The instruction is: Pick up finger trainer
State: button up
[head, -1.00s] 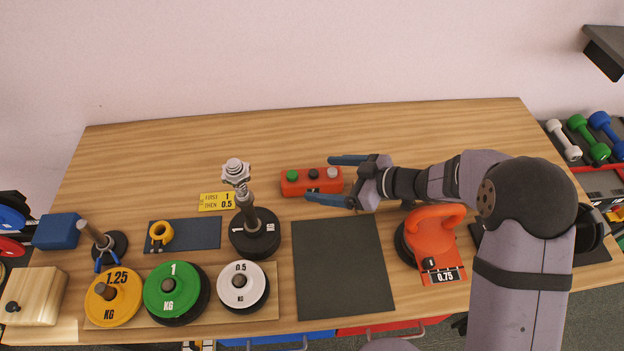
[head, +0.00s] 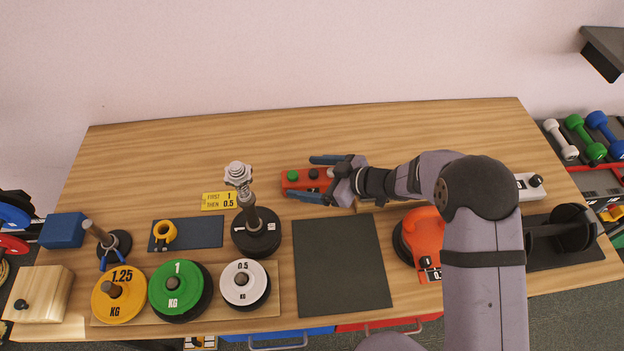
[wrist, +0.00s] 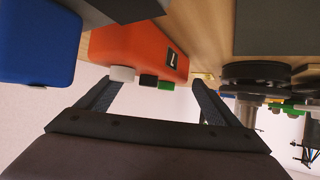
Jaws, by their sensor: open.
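The finger trainer (head: 289,184) is an orange-red bar with green, black and white buttons, lying on the table behind the black mat. In the wrist view the finger trainer (wrist: 140,45) is ahead of the fingers, its buttons facing down in the picture. My gripper (head: 309,177) is open, with one finger on the far side and one on the near side of the bar as seen in the head view. The gripper (wrist: 155,86) holds nothing. The right end of the bar is hidden by my gripper in the head view.
A black weight stand with a silver knob (head: 255,230) stands close to the left. A black mat (head: 340,265) lies in front, an orange kettlebell (head: 424,230) to the right. A blue block (wrist: 35,40) shows beside the trainer in the wrist view. The table behind is clear.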

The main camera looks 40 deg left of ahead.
jog(key=shift+s+d+f, duration=0.1)
jog(key=c, duration=1.6)
